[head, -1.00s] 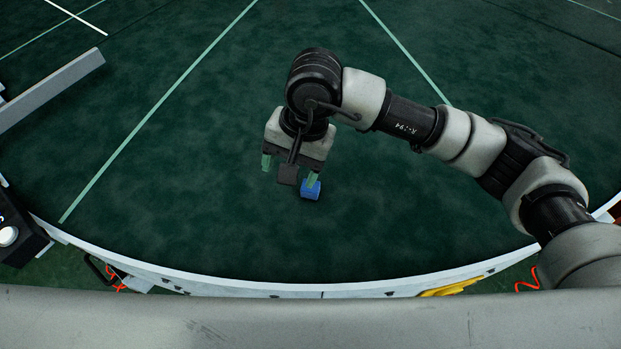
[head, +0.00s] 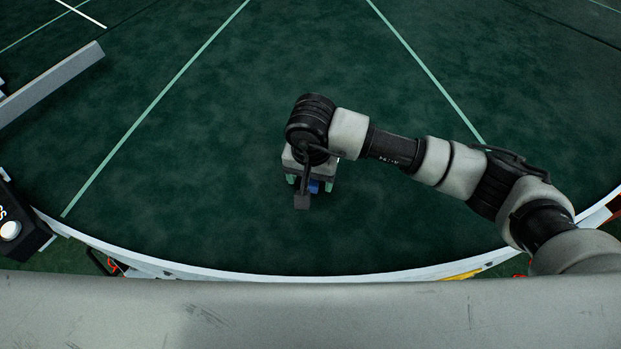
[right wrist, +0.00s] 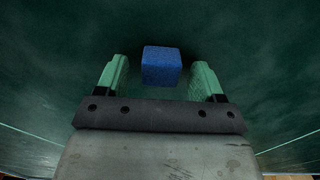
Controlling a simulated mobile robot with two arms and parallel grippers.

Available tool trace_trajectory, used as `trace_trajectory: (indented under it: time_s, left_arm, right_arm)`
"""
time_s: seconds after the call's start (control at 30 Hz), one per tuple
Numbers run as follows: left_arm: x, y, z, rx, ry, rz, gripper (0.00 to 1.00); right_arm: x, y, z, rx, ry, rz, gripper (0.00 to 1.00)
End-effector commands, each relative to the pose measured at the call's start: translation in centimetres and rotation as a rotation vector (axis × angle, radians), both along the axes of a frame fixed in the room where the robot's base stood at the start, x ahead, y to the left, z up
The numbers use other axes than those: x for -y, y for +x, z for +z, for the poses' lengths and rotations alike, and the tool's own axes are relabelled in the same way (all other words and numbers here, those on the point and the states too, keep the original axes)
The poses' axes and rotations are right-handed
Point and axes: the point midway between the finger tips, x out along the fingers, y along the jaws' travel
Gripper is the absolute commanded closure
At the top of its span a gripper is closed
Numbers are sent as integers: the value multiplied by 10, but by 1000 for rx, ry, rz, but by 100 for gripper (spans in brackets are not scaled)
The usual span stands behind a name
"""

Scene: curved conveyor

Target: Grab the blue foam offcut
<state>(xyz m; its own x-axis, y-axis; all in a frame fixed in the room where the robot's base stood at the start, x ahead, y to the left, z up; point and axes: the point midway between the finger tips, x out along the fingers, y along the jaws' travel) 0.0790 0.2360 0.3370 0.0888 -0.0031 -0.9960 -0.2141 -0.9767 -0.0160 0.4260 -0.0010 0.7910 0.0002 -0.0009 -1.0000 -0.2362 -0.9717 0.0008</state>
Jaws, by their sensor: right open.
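The blue foam offcut (right wrist: 161,67) is a small block on the dark green conveyor belt (head: 240,130). In the head view the offcut (head: 314,187) is mostly hidden under my right gripper (head: 309,184). In the right wrist view my right gripper (right wrist: 159,77) is open, with its two green fingers apart. The offcut lies between the fingertip lines and reaches a little beyond them, with a gap on each side. No contact shows. My left gripper is not in view.
A grey guide bar (head: 50,84) stands at the left. A dark box with a white button (head: 10,231) is at the left edge. The belt's pale curved rim (head: 290,277) runs along the front. The belt around the offcut is clear.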

Motion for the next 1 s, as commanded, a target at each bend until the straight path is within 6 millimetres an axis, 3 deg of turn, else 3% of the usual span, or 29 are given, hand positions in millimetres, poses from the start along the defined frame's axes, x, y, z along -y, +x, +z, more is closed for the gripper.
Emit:
trace_trajectory:
  time_s: [0.27, 0.63, 1.0]
  left_arm:
    - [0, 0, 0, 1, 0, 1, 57]
    - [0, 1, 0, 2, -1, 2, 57]
    - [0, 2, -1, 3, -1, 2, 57]
  right_arm:
    - [0, 0, -5, 0, 1, 1, 32]
    - [0, 0, -5, 0, 1, 1, 84]
    - [0, 1, 3, 2, 0, 0, 85]
